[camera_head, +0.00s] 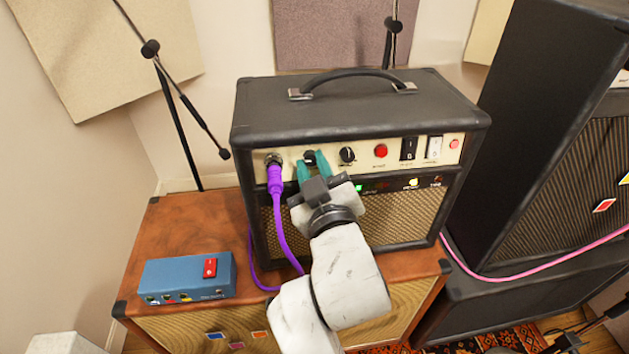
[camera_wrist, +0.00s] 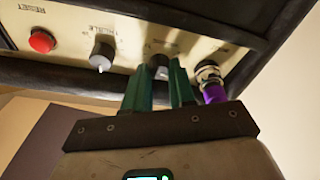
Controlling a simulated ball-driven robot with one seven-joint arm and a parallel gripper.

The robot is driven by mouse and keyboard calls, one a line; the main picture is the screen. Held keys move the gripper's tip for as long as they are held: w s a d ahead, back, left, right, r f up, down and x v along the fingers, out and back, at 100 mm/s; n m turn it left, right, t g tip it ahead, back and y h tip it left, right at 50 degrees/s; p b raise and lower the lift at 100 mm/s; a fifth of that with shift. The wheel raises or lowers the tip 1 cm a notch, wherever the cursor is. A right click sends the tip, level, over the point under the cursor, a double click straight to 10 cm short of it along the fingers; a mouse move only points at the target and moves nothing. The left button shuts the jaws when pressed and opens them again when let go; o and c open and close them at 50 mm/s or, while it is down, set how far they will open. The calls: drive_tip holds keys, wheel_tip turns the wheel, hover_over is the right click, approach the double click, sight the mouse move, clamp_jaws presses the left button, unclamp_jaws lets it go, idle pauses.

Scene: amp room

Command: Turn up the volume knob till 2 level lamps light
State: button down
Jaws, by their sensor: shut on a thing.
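The amplifier (camera_head: 350,110) is black with a cream control panel. A dark knob (camera_head: 309,156), the one nearest the purple plug, sits between my gripper's green fingers. My gripper (camera_head: 314,164) is shut on this knob; the knob also shows in the wrist view (camera_wrist: 158,64), its label unreadable. A second knob (camera_head: 347,155) to its right is free; it also shows in the wrist view (camera_wrist: 102,55). Below the panel, a green lamp (camera_head: 358,188) glows just right of my gripper. My gripper hides the strip left of it, so I cannot count the lit level lamps.
A purple cable's plug (camera_head: 275,178) is in the jack left of my gripper. A red button (camera_head: 381,151) and two rocker switches, black (camera_head: 408,148) and white (camera_head: 434,148), lie to the right. A blue box (camera_head: 187,276) with a red switch stands on the brown cabinet.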

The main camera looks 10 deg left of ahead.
drive_tip(key=m+b, duration=0.3)
drive_tip(key=m+h+b, duration=0.1)
drive_tip(key=shift+a+f+m+b, duration=0.1)
drive_tip(key=shift+f+m+b, duration=0.2)
drive_tip(key=shift+b, duration=0.05)
drive_tip(key=shift+r+m+t+h+b, duration=0.15)
drive_tip(key=shift+m+t+h+b, duration=0.2)
drive_tip(key=shift+m+b, duration=0.5)
drive_tip(key=shift+m, duration=0.25)
drive_tip(key=c, duration=1.2)
unclamp_jaws()
drive_tip(key=shift+r, duration=0.1)
drive_tip(key=shift+s, duration=0.1)
drive_tip(key=v, duration=1)
drive_tip(key=shift+s, duration=0.35)
